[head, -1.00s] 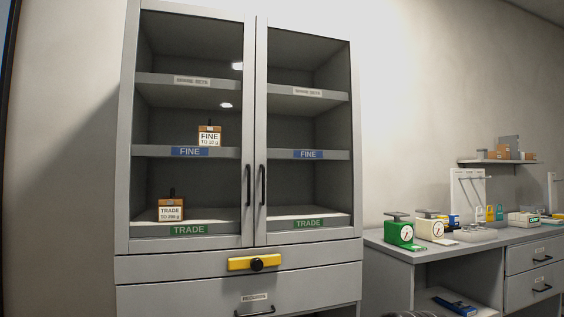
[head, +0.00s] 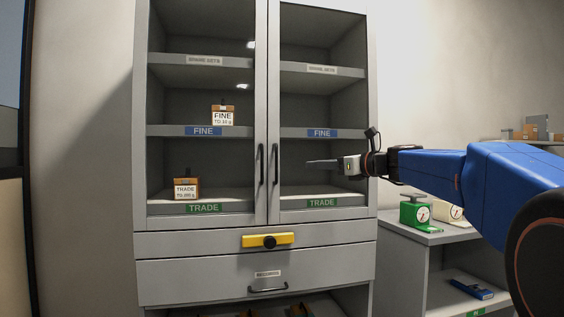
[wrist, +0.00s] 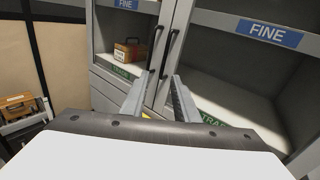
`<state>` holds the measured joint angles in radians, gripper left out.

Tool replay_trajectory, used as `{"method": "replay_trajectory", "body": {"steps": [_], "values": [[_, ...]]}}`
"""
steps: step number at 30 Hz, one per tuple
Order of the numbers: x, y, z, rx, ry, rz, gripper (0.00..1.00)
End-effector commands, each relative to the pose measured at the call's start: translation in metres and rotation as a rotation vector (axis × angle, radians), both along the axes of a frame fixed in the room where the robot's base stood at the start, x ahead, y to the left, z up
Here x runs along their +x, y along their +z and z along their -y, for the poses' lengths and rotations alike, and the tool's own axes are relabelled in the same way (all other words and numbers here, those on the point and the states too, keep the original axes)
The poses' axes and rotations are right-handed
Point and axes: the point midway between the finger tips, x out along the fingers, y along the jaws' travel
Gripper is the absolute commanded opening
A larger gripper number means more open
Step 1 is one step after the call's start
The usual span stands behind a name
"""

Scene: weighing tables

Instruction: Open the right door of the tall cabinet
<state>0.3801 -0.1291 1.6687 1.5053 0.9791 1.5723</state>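The tall cabinet (head: 140,150) is grey with two glazed doors, both shut. The right door (head: 371,110) has a black vertical handle (head: 275,164) on its inner edge, beside the left door's handle (head: 262,164). My gripper (head: 308,163) is in front of the right door, to the right of its handle in the head view, fingers pointing left. In the wrist view its two fingers (wrist: 157,98) are apart with nothing between them. The right handle (wrist: 168,54) shows beyond the fingertips, apart from them, next to the left handle (wrist: 154,48).
A yellow bar with a black knob (head: 269,240) is on the drawer front below the doors. Boxes marked FINE (head: 222,115) and TRADE (head: 186,189) stand behind the left door. A bench with a green scale (head: 414,212) stands to the right.

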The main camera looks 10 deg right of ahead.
Motion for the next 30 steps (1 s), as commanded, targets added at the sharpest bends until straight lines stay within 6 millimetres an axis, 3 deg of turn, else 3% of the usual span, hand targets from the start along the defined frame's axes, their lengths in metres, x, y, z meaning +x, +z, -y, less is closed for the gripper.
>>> {"method": "replay_trajectory", "body": {"steps": [3,8,30], "values": [[0.008,0.012,0.008,0.064,-0.009,-0.003,0.28],[0.018,0.013,0.003,0.076,-0.008,-0.004,0.28],[0.123,0.012,-0.068,0.073,-0.007,-0.004,0.28]]}}
